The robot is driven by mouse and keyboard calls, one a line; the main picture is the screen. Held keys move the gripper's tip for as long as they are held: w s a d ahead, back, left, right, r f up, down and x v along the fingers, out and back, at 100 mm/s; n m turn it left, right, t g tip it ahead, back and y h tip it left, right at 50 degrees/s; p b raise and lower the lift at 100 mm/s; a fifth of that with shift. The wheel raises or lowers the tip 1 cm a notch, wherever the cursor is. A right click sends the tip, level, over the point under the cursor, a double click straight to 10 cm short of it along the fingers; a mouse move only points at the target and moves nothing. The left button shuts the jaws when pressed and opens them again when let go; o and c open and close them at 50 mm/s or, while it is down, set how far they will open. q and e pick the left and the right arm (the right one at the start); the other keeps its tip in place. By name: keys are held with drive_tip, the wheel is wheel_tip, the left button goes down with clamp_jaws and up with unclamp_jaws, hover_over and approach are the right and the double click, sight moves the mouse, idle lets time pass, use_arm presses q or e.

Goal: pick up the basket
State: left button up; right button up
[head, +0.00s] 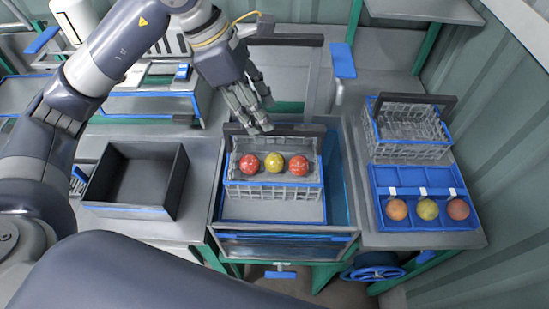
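A wire basket (272,193) with a blue rim and a dark handle bar (302,130) along its back sits in the grey tank (343,180) at the centre. It holds two red tomatoes (249,163) (298,166) and a yellow one (274,164) in a row. My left gripper (256,118) points down over the back left of this basket, close to the handle bar. Its fingers look spread, with nothing seen between them. I cannot tell whether the fingertips touch the bar. A second wire basket (410,150), with a dark handle, stands empty on the right table. My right gripper is not in view.
A dark empty crate (136,180) stands on the left table. A blue tray (428,181) with three tomatoes lies in front of the second basket on the right table (395,240). A ribbed green wall (500,100) closes off the right side. A blue handwheel (374,272) sits below.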

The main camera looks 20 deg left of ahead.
sight(275, 134)
use_arm(q)
drive_tip(key=x, duration=0.3)
drive_tip(key=shift+r, duration=0.1)
drive_tip(key=x, duration=0.1)
drive_tip(key=p+x, duration=0.2)
drive_tip(key=x, duration=0.1)
drive_tip(key=shift+w, duration=0.35)
drive_tip(key=shift+w+d+f+p, duration=0.15)
drive_tip(key=shift+f+p, duration=0.15)
drive_tip(key=shift+f, duration=0.3)
drive_tip(key=shift+f+b, duration=0.25)
drive_tip(key=shift+b, duration=0.35)
clamp_jaws()
